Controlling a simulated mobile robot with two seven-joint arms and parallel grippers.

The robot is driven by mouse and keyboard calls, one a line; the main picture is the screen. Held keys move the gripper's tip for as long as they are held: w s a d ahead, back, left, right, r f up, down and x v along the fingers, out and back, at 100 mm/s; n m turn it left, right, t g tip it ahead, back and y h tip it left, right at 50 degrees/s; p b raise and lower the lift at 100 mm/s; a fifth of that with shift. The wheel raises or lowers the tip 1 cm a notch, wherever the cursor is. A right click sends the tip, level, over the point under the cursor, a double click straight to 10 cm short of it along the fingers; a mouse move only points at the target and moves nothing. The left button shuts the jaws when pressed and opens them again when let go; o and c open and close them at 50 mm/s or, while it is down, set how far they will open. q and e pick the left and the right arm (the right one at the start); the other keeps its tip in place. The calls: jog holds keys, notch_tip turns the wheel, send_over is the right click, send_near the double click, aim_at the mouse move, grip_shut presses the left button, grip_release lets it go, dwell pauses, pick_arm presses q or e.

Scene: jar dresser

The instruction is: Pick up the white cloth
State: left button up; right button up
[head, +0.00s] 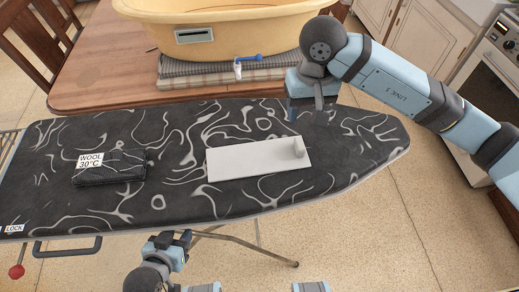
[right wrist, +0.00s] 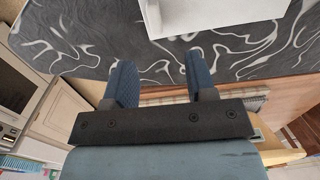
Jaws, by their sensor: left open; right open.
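The white cloth (head: 245,163) lies as a flat, neat rectangle on the patterned black ironing board (head: 180,125), right of its middle. Part of the white cloth also shows at the top of the right wrist view (right wrist: 215,14). My right gripper (head: 305,112) is over the board's far edge, behind the cloth, pointing down; in the right wrist view its two fingers (right wrist: 161,82) are apart with nothing between them. My left gripper (head: 178,243) is open below the board's near edge, away from the cloth.
A folded black patterned cloth (head: 110,175) with a WOOL 30°C label lies on the board's left. Behind, a wooden table (head: 105,75) holds a yellow basin (head: 260,30) on folded textiles (head: 200,75). A lever with a red knob (head: 16,271) sits at lower left. An oven (head: 495,65) stands at right.

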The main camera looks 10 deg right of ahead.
send_over(300, 143)
notch_tip(300, 143, down, 7)
jog(key=shift+d+f, duration=0.1)
jog(key=shift+d, duration=0.05)
jog(key=shift+f, duration=3.1)
grip_shut()
